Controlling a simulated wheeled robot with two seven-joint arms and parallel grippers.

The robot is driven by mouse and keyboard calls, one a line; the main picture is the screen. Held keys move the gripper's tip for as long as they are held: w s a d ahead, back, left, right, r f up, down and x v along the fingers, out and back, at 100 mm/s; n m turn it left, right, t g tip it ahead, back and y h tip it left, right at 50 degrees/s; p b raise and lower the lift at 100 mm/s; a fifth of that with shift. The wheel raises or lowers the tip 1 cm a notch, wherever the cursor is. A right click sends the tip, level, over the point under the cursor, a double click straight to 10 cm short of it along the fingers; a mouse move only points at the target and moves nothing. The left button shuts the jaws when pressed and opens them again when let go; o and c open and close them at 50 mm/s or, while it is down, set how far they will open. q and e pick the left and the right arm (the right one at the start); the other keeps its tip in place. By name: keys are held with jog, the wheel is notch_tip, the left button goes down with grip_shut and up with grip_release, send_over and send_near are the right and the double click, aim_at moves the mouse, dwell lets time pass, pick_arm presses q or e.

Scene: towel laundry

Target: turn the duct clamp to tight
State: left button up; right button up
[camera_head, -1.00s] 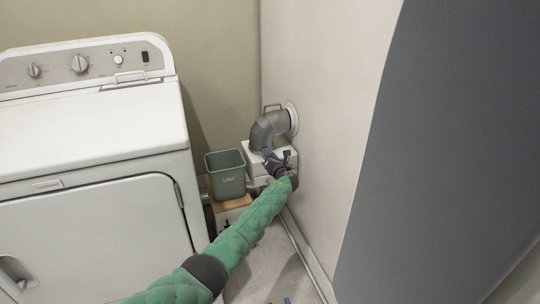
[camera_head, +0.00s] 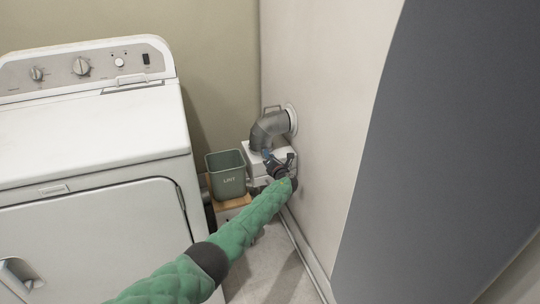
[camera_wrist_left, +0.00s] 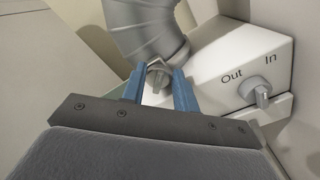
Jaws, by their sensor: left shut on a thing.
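The grey duct elbow (camera_head: 268,129) runs from the wall down to a white box (camera_head: 254,159) in the corner. In the left wrist view the ribbed duct (camera_wrist_left: 147,27) ends in a collar. The clamp's grey knob (camera_wrist_left: 158,76) is at the collar's front. My left gripper (camera_head: 270,157) is at the front of the box, below the duct. In the left wrist view its blue fingers (camera_wrist_left: 158,86) stand on both sides of the clamp knob, shut on it. The knob's turn marking is too small to read. My right gripper is not in view.
A second knob (camera_wrist_left: 258,89) sits on the box face under the labels "Out" and "In". A green LINT bin (camera_head: 226,174) stands left of the box. The white dryer (camera_head: 90,150) fills the left. The wall (camera_head: 325,110) is close on the right.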

pick_arm(q)
jog(key=shift+d+m, duration=0.1)
jog(key=shift+m, duration=0.4)
jog(key=o, duration=0.9)
jog(key=shift+o, duration=0.2)
jog(key=shift+s+f, duration=0.15)
